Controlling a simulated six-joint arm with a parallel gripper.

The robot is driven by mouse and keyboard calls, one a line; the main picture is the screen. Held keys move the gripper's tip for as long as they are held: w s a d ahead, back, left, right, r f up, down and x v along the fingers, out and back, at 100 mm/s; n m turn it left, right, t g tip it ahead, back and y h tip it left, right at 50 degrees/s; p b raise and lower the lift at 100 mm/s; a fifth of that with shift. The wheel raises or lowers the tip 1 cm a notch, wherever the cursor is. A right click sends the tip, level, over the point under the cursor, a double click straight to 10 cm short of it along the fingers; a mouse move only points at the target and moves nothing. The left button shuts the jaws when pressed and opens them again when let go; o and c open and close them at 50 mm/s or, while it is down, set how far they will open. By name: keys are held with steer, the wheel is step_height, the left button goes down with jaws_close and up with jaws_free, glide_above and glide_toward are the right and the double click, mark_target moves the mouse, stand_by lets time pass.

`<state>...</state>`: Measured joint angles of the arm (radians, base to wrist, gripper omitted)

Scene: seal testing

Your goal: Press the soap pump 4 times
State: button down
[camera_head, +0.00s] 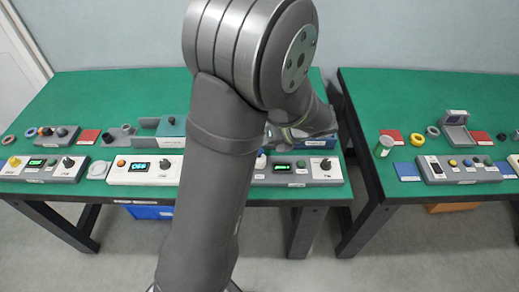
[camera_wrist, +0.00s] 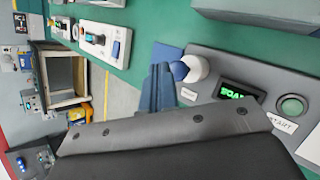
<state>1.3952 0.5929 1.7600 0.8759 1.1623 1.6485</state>
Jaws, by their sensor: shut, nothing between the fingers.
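The soap pump (camera_wrist: 197,68) is a small white round body with a blue knob on its end, at the edge of a grey control panel (camera_wrist: 232,72) in the wrist view. In the head view a small white piece of it (camera_head: 261,161) shows beside my arm, mostly hidden. My gripper (camera_wrist: 162,72) is shut and empty, its bluish fingertips just left of the pump in the wrist view. I cannot tell whether they touch the knob. In the head view my arm hides the fingertips.
The panel carries a lit green display (camera_wrist: 238,92) and a green button (camera_wrist: 291,106). A blue pad (camera_wrist: 167,56) lies beside it. Other control panels (camera_head: 144,168) line the front of the green table (camera_head: 110,90). A second table (camera_head: 420,90) stands right, across a gap.

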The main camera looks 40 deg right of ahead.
steer(key=shift+r, duration=0.1)
steer(key=shift+r, duration=2.45)
stand_by(0.9)
step_height(320, 180, up, 4)
steer(key=shift+f, duration=0.1)
steer(key=shift+f, duration=4.45)
steer(key=shift+f, duration=0.4)
